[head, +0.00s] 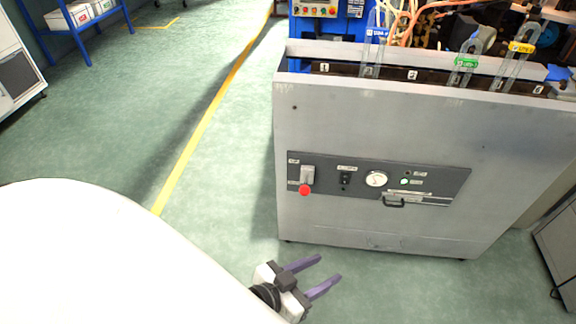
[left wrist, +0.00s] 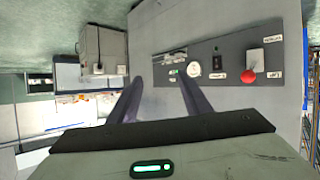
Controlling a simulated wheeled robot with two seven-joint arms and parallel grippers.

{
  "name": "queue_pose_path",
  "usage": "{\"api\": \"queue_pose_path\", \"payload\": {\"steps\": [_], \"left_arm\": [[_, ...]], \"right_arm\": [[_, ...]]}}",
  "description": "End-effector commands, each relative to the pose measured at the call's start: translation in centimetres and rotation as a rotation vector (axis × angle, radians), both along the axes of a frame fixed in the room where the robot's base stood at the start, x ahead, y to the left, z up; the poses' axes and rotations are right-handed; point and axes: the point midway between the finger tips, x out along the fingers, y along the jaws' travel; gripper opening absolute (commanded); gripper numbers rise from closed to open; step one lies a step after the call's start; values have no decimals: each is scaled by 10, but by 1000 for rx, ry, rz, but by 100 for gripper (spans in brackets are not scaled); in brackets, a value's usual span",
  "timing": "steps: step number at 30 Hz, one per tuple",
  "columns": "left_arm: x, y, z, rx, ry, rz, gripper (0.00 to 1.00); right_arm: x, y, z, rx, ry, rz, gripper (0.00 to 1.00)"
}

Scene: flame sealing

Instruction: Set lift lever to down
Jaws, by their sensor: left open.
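The lift lever (head: 304,189) is a red knob on a pale plate at the left end of a dark panel on the front of a grey machine. In the left wrist view, where the floor is at the top, the lever (left wrist: 248,77) shows right of my fingers. I cannot tell for sure whether it stands up or down. My left gripper (head: 330,268) has two purple fingers. It is open and empty, in front of the machine and below the panel, apart from the lever. The fingers also show in the left wrist view (left wrist: 161,78). My right gripper is not in view.
The panel (head: 430,183) also carries a black switch (head: 345,178), a round gauge (head: 376,179) and a handled slot (head: 394,202). Glass tubes with coloured tags (head: 466,62) stand in the machine's top. The green floor (head: 130,90) left of it is open.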

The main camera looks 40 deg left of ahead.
Motion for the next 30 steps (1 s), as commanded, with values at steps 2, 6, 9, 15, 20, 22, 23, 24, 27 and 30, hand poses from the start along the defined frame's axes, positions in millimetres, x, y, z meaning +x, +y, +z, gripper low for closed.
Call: {"api": "queue_pose_path", "payload": {"steps": [2,6,9,15,20,22,23,24,27,30], "left_arm": [[35,28,-15,-7,-145,90,44],[69,91,-15,24,-325,298,44],[77,127,-16,57,-388,421,44],[89,156,-14,86,-421,514,44],[114,163,-13,85,-423,512,44],[127,166,-14,84,-422,512,44],[133,168,-13,84,-423,511,44],[140,170,-14,84,-422,512,44],[156,174,-14,83,-421,510,44],[167,177,-14,85,-421,510,44]], "right_arm": [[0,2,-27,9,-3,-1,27],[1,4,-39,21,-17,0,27],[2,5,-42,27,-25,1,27],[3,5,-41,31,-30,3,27],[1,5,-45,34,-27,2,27],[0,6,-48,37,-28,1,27],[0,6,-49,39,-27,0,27],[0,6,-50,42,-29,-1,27],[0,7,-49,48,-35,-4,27],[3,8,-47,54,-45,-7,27]]}}
